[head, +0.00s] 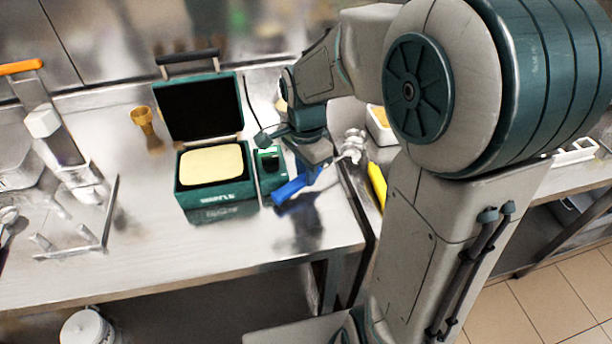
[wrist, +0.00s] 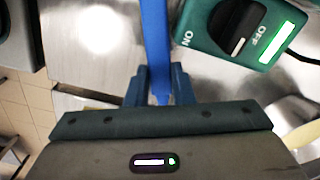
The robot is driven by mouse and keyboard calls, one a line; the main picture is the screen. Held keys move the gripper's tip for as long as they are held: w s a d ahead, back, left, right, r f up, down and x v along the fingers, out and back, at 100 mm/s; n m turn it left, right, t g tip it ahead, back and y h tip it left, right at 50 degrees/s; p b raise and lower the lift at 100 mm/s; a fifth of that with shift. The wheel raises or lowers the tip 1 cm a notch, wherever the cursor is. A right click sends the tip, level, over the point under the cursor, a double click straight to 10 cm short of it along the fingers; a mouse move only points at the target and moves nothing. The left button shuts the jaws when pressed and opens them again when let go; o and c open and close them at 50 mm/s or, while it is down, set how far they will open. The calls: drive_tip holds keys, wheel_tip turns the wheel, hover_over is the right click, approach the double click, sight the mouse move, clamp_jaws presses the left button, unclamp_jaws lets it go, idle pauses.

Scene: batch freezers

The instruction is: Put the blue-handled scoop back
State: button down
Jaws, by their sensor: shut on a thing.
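The blue-handled scoop (head: 291,190) is held over the right end of the steel counter, its blue handle pointing down-left in the head view. A shiny metal part shows at its upper right, but I cannot tell whether it is all this scoop's head. My gripper (head: 313,168) is shut on the blue handle. In the wrist view the handle (wrist: 156,40) runs up from between the two fingers of my gripper (wrist: 159,88). A dark reflection lies on the counter below the handle. The scoop's resting place cannot be made out.
A green switch box (head: 269,172), also in the wrist view (wrist: 235,28), stands close left of my gripper. A yellow handle (head: 377,186) lies to the right.

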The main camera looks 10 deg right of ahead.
drive_tip(key=shift+f, duration=0.1)
drive_tip(key=shift+f, duration=0.15)
drive_tip(key=c, duration=1.3)
unclamp_jaws()
drive_tip(key=shift+o, duration=0.2)
wheel_tip(320, 180, up, 11)
drive_tip(key=s+d+f+n+t, duration=0.1)
drive_tip(key=s+f+n, duration=0.1)
drive_tip(key=s+n, duration=0.4)
drive_tip(key=s+d+f+n+t, duration=0.2)
drive_tip(key=s+f+n, duration=0.1)
drive_tip(key=s+n, duration=0.3)
drive_tip(key=shift+s+n+p, duration=0.3)
drive_tip(key=shift+s+n, duration=0.05)
drive_tip(key=shift+n, duration=0.35)
drive_tip(key=shift+f, duration=0.1)
